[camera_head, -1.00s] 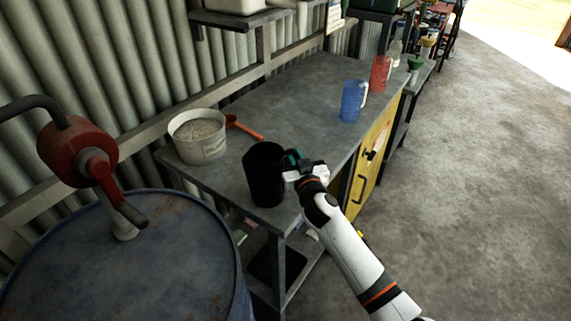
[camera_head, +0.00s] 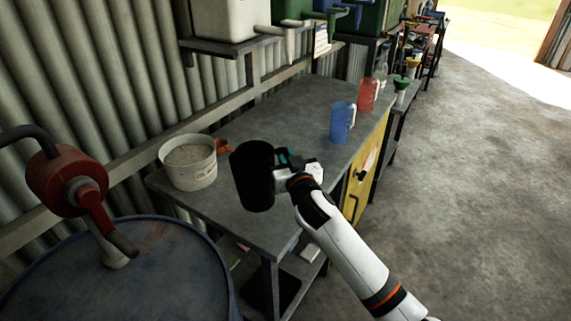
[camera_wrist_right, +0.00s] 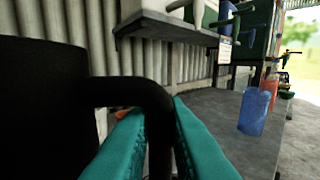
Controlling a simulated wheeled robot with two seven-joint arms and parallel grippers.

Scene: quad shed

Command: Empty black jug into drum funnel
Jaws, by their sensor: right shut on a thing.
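The black jug (camera_head: 253,178) is upright at the near end of the grey bench in the head view, and looks raised a little above its top. My right gripper (camera_head: 284,163) is shut on the jug's handle, on the jug's right side. In the right wrist view the teal fingers (camera_wrist_right: 158,140) close around the black handle (camera_wrist_right: 160,105), with the jug body (camera_wrist_right: 40,110) at the left. The jug's contents are hidden. A blue drum (camera_head: 165,265) stands at the lower left. No funnel can be made out on it. My left gripper is not in view.
A red hand pump (camera_head: 68,185) stands on the drum. A white tub (camera_head: 190,163) and an orange-red scoop (camera_head: 222,146) sit left of the jug on the bench (camera_head: 290,120). Blue (camera_head: 342,122) and red (camera_head: 368,95) jugs stand farther back. A shelf (camera_head: 235,42) overhangs the wall side.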

